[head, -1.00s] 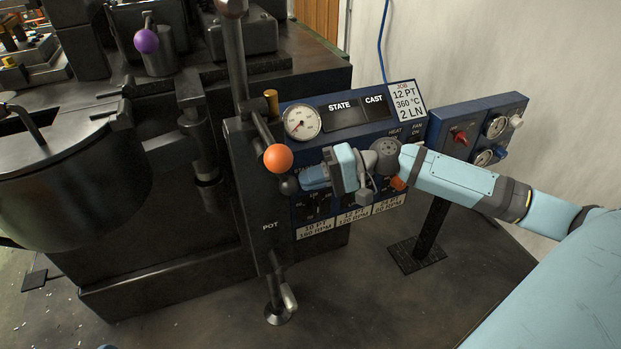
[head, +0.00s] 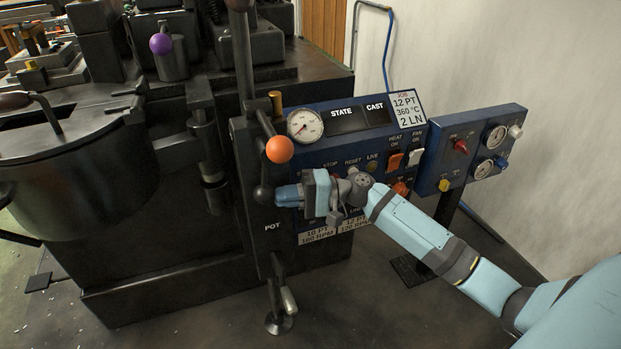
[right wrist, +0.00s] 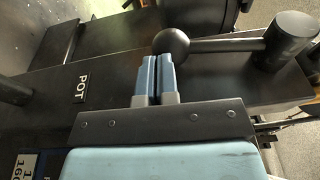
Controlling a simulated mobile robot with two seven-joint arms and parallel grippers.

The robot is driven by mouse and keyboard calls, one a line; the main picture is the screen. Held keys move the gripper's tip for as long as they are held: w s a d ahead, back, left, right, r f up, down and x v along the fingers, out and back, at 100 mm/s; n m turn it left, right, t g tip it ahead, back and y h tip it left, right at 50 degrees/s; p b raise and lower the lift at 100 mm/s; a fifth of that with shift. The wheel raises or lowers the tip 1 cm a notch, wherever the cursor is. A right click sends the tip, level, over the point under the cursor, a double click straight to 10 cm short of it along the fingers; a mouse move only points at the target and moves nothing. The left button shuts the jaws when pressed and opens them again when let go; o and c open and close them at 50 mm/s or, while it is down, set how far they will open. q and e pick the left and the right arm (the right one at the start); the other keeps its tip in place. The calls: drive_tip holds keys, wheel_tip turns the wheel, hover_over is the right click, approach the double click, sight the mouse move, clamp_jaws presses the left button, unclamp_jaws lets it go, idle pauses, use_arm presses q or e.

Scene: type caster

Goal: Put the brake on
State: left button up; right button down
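A black ball-ended lever (head: 263,193) sits on the front of the dark machine column, below an orange ball knob (head: 280,149). No readable label marks either one as the brake. In the right wrist view, the black ball (right wrist: 171,45) is on a horizontal rod running to a dark cylinder at the right. My right gripper (head: 277,196) points left at the black ball. In the right wrist view its two blue fingers (right wrist: 157,78) are together, with only a thin gap and nothing visibly between them. Their tips are at the ball; contact is unclear. My left gripper is out of view.
The blue control panel (head: 330,152) is behind my right arm, with a smaller gauge box (head: 455,180) at its right. A dark pot (head: 75,165) stands at the left. A floor-level lever (head: 288,300) is below the column. The floor in front is clear.

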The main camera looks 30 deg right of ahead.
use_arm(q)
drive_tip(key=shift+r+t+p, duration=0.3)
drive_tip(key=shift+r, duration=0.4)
use_arm(e)
drive_tip(key=shift+w+a+f, duration=0.1)
drive_tip(key=shift+w+a, duration=0.05)
drive_tip(key=shift+a, duration=0.45)
drive_tip(key=shift+w+a+f, duration=0.1)
drive_tip(key=shift+w+a, duration=0.05)
drive_tip(key=shift+a, duration=0.4)
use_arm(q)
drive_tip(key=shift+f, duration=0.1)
